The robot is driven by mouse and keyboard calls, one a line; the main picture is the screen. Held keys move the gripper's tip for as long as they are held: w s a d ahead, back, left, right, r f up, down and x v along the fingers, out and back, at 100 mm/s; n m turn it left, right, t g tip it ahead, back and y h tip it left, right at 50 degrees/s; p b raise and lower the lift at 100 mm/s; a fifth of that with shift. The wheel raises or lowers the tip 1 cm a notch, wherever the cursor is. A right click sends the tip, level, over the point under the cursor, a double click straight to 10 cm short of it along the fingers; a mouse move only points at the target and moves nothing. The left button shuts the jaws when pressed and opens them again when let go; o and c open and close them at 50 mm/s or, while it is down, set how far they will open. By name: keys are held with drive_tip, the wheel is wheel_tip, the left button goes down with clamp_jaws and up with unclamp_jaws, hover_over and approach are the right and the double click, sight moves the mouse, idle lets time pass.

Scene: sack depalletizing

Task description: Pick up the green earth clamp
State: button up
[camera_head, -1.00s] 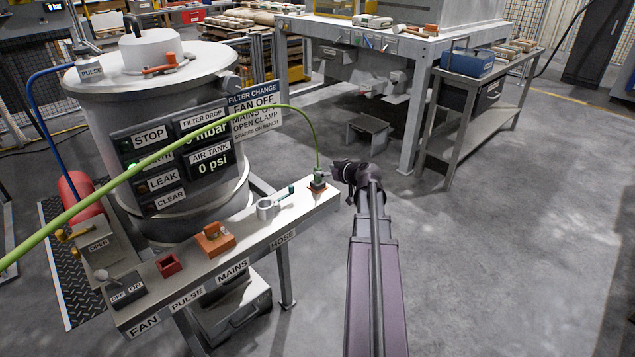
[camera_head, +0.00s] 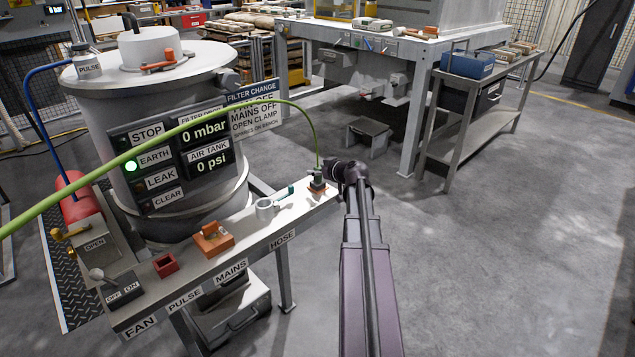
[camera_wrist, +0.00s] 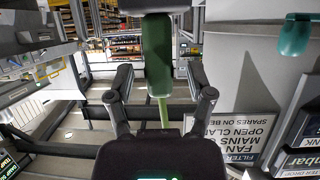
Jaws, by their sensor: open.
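In the wrist view the clamp (camera_wrist: 158,55) shows as a green bar in the middle, between the two spread fingers of my gripper (camera_wrist: 160,78). The fingers are open, with a visible gap on each side of the clamp.
The filter drum (camera_head: 165,100) stands behind. Floor to the right is clear.

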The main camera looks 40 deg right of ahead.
idle(0.3)
clamp_jaws()
drive_tip(key=shift+r, duration=0.2)
wheel_tip(320, 180, up, 3)
drive_tip(key=p, duration=0.3)
drive_tip(key=s+a+r+p, duration=0.1)
drive_tip(key=s+p, duration=0.1)
drive_tip(key=s, duration=1.4)
drive_tip(key=shift+a+r, duration=0.2)
drive_tip(key=shift+r, duration=0.1)
drive_tip(key=shift+r, duration=0.1)
